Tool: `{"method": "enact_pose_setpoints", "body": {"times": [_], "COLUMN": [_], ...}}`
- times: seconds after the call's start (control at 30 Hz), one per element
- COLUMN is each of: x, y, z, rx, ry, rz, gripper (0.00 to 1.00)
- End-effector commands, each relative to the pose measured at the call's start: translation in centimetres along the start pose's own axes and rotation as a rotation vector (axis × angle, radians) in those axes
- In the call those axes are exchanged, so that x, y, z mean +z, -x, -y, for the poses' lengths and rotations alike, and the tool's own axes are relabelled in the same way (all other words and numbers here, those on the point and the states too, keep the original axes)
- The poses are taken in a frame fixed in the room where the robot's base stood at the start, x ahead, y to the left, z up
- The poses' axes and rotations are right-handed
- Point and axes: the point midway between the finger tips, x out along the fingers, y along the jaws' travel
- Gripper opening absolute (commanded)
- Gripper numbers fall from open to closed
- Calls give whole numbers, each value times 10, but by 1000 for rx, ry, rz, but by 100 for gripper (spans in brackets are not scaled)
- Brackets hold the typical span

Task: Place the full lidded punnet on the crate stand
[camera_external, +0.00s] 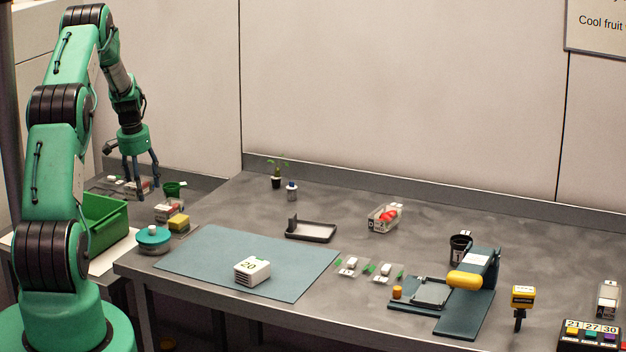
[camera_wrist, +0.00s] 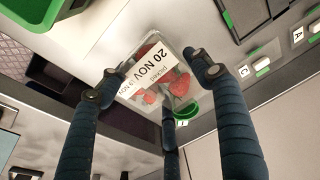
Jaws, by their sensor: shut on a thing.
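My gripper (camera_external: 141,178) hangs at the left side, near the green crate, pointing down. In the wrist view my gripper (camera_wrist: 152,82) has its fingers shut on the sides of a clear punnet (camera_wrist: 158,78) with red berries and a white "20 NOV" label on top. The same punnet (camera_external: 136,187) shows small and partly hidden between the fingers in the external view. The green crate (camera_external: 103,222) stands on a low white-topped stand (camera_external: 104,262) left of the main table. The crate's edge (camera_wrist: 32,12) shows at the wrist view's upper left.

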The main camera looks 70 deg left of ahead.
Motion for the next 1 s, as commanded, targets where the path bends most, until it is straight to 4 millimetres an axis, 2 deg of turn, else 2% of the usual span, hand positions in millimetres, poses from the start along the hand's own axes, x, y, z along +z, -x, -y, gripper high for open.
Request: {"method": "enact_pose_setpoints", "body": {"times": [0.03, 0.2, 0.63, 1.0], "x": [2, 4, 4, 10], "y": [-10, -26, -31, -65], "z": [0, 0, 0, 0], "rx": [0, 0, 0, 0], "ry": [0, 0, 0, 0], "rz": [1, 0, -1, 0], "gripper": [35, 35, 35, 35]}}
